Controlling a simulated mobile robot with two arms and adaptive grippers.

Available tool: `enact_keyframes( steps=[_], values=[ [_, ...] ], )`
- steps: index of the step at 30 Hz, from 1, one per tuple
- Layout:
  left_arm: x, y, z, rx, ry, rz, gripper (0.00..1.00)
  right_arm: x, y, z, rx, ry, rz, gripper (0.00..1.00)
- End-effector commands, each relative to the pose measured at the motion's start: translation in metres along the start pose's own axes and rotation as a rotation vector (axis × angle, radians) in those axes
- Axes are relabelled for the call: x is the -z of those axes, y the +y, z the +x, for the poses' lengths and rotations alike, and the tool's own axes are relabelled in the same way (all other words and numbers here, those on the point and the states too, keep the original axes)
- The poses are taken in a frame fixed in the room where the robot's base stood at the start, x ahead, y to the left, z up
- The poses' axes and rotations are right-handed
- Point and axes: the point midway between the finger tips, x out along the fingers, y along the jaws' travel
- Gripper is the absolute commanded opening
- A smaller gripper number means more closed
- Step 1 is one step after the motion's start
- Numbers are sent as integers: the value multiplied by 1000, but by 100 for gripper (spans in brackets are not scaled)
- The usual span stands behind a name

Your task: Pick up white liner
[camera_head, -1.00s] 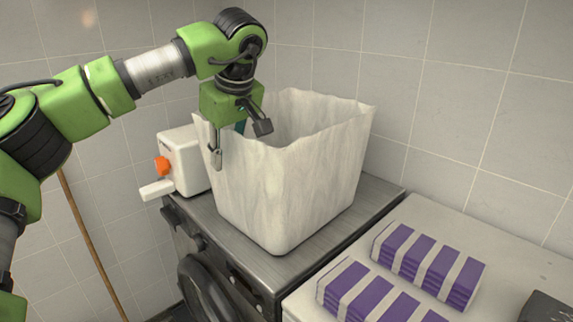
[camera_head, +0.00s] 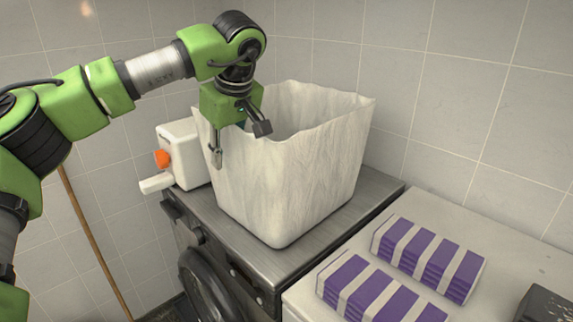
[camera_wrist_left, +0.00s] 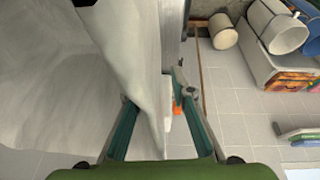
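The white liner (camera_head: 290,180) is a tall, open-topped, bin-shaped piece with an uneven rim, standing upright on a grey washing machine (camera_head: 262,268). My left gripper (camera_head: 239,148) points down at its left rim and straddles the wall there. One finger is outside the wall and the other is over the opening. The fingers are spread apart. In the left wrist view, the liner (camera_wrist_left: 75,65) fills the left side, and its edge comes down between the two fingers of the left gripper (camera_wrist_left: 158,98). My right gripper is in neither view.
A white box with an orange knob (camera_head: 182,155) stands close to the liner's left. Folded purple-and-white towels (camera_head: 430,260) lie on the white top at right. A brown pole (camera_head: 95,245) leans at left. A tiled wall stands behind.

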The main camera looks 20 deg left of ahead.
Motion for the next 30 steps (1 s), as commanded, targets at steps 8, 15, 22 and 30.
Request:
enact_keyframes(
  steps=[8, 15, 22, 30],
  values=[
    [0, 0, 0, 0, 0, 0, 0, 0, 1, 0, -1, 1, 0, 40],
    [0, 0, 0, -1, 0, 0, 0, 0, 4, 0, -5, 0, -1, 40],
    [2, 1, -6, -2, 2, -1, 0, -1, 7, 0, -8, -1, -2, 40],
    [12, 4, -30, -5, 1, -3, 0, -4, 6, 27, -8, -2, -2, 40]
  ],
)
